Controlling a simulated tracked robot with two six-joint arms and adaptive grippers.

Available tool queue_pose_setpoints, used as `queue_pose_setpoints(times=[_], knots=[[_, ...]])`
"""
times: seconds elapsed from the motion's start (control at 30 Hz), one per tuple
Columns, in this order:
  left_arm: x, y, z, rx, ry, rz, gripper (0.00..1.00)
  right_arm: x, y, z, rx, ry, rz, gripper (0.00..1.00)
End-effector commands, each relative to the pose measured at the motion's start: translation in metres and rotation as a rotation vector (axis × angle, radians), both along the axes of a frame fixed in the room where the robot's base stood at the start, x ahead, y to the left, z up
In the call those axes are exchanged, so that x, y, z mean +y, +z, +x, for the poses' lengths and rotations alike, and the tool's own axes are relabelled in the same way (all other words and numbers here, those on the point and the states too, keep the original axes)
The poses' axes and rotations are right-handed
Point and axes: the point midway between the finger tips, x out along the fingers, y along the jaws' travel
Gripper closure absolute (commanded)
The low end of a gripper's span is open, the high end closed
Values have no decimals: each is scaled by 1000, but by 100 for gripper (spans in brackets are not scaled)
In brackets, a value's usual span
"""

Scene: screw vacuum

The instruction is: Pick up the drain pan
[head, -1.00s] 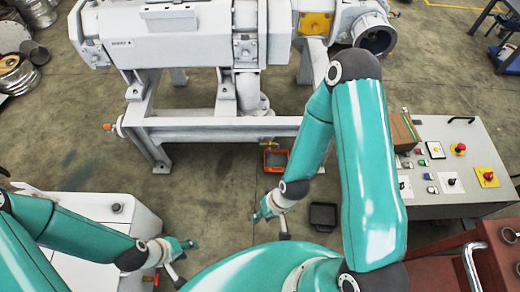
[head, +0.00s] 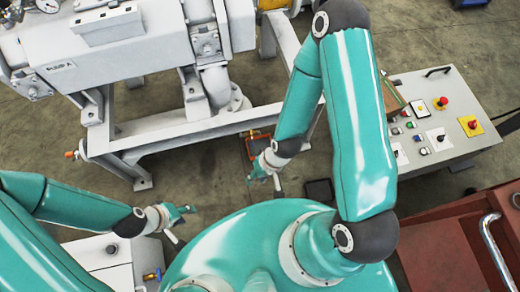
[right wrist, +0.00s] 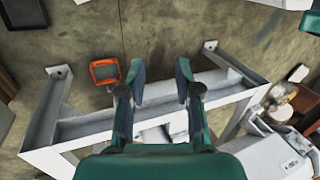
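A shallow orange-rimmed pan with a dark inside, which looks like the drain pan (head: 257,146), lies on the floor by the white machine frame. In the head view my right arm partly covers it; in the right wrist view it is whole (right wrist: 104,71), left of and apart from the fingers. My right gripper (head: 265,181) is open and empty; in the right wrist view its two fingers (right wrist: 160,80) stand apart over the frame beam. My left gripper (head: 182,222) is open and empty at the lower left, away from the pan.
The white machine frame (head: 170,142) borders the pan. A black tray (head: 319,192) lies on the floor to the right. A control panel (head: 440,118) and a red cart (head: 450,235) stand at the right. A white box (head: 112,262) is at lower left.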

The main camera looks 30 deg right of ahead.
Motion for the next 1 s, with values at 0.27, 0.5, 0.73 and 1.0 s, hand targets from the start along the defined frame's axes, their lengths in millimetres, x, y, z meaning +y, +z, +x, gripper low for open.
queue_pose_setpoints(times=[0.27, 0.5, 0.73, 1.0], knots=[[0, -21, 0, -1, 0, 0, 60, -4, -38, 26, -20, -9, 34, 67], [0, -85, 0, -1, 0, 0, 60, -16, -171, 104, -68, -21, 89, 67], [0, -155, 0, -1, 0, 0, 60, -87, -338, 177, -128, -33, -42, 67], [0, -212, 0, -1, 0, 0, 60, -194, -465, 229, -242, -100, -309, 67]])
